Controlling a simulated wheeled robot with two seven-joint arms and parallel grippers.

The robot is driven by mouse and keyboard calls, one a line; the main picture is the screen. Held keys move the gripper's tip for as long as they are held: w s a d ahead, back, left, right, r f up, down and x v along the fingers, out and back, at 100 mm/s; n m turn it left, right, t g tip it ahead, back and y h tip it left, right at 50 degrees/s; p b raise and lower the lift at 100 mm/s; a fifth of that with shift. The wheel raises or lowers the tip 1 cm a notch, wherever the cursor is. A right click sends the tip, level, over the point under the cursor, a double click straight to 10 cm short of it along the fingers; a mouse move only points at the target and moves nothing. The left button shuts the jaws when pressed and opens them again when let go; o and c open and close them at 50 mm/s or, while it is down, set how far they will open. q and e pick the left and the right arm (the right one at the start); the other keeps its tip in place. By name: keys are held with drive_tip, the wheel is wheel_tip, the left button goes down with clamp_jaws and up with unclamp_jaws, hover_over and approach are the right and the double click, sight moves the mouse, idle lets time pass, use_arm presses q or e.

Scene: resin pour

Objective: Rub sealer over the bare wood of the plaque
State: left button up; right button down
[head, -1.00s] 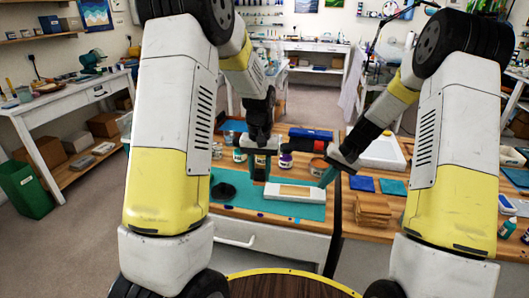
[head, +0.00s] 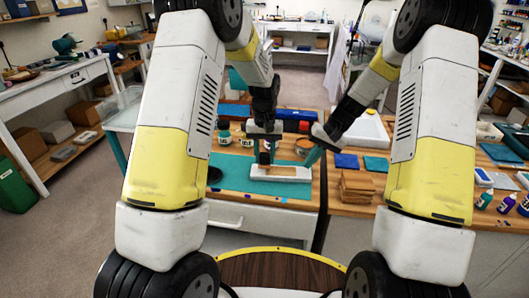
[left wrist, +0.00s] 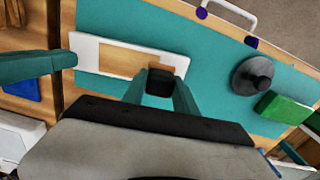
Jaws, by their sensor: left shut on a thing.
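The plaque (head: 293,178) is a white board lying flat on a teal mat (head: 232,178). It also shows in the left wrist view (left wrist: 86,52), with a tan bare wood panel (left wrist: 125,62) in its middle. The panel's right end looks browner. My left gripper (head: 265,157) is shut on a small dark block (left wrist: 160,82), over the browner end of the panel. I cannot tell whether the block touches the wood. My right gripper (head: 310,158) looks shut and empty, its teal fingers (left wrist: 40,66) at or just beside the plaque's other end.
A black round object with a knob (left wrist: 253,76) and a green block (left wrist: 283,107) lie on the mat's other side. Several jars (head: 240,140) stand behind the plaque. Stacked wooden boards (head: 357,187), a blue sheet (head: 346,161) and a white tray (head: 368,130) are right.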

drive_tip(key=shift+f, duration=0.95)
use_arm(q)
drive_tip(key=shift+f, duration=1.1)
idle(0.5)
